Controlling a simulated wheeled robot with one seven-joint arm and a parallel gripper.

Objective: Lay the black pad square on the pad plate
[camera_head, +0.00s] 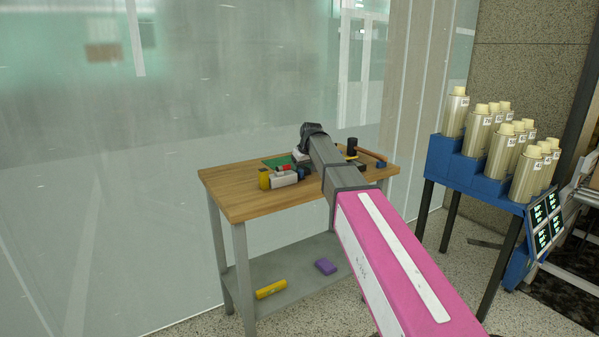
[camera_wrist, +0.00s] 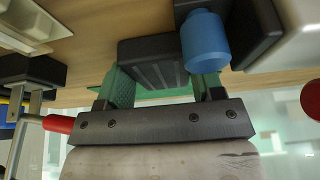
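In the wrist view my gripper (camera_wrist: 160,88) has two green-faced fingers standing apart. A dark ribbed block (camera_wrist: 152,58), possibly the black pad, lies at and between the fingertips. I cannot tell whether the fingers press on it. A blue cylinder (camera_wrist: 205,42) overlaps its right end and hides part of the right finger. In the head view my arm reaches over the wooden table, and my gripper (camera_head: 312,130) shows only as a dark shape at the arm's far end. I cannot identify the pad plate; a green flat surface (camera_head: 277,162) lies on the table.
The wooden table (camera_head: 235,198) carries a yellow can (camera_head: 264,179), a white block (camera_head: 284,179) and a black cylinder (camera_head: 352,147) near my arm. Its front left top is clear. Several bottles stand on a blue stepped rack (camera_head: 472,168) at right. A glass wall is behind.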

